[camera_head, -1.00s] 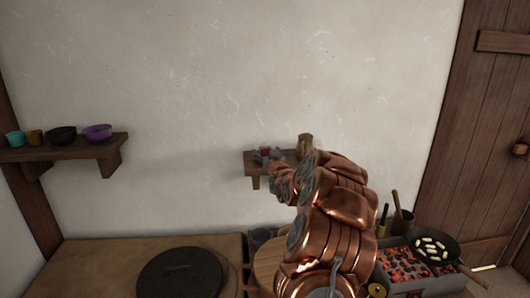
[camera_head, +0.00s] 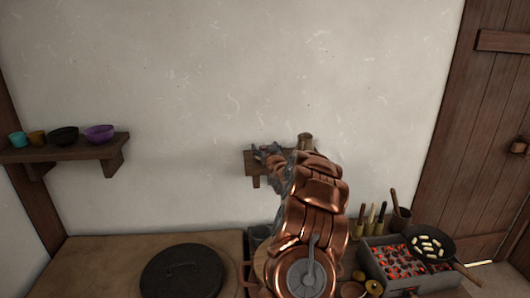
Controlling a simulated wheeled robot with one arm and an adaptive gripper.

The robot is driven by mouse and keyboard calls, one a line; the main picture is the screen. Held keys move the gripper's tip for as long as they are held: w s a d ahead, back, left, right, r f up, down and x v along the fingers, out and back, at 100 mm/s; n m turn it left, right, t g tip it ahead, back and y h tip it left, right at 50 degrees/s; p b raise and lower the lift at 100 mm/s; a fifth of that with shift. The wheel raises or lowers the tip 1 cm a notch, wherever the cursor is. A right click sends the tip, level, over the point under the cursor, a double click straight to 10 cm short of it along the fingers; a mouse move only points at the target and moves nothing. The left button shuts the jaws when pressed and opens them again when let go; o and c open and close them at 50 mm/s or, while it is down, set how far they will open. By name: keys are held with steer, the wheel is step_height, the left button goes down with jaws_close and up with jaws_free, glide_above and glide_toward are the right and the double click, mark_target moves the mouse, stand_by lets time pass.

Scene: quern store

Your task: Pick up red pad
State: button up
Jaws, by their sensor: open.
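My gripper (camera_head: 267,151) is at the small wooden wall shelf (camera_head: 250,170), at the end of my copper arm. It is open, small and dark in this view, and its fingers are hard to make out. I cannot make out the red pad now; the gripper and arm cover much of the shelf top. Whether anything lies between the fingers cannot be told.
A brown cup (camera_head: 305,142) stands on the same shelf, right of my gripper. A left shelf holds several bowls, one purple (camera_head: 99,133). Below are a dark round lid (camera_head: 182,272), a glowing coal grill (camera_head: 398,262) and a pan (camera_head: 431,245).

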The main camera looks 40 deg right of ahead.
steer(key=shift+c, duration=0.4)
steer(key=c, duration=1.1)
steer(key=shift+c, duration=0.2)
steer(key=shift+r, duration=0.15)
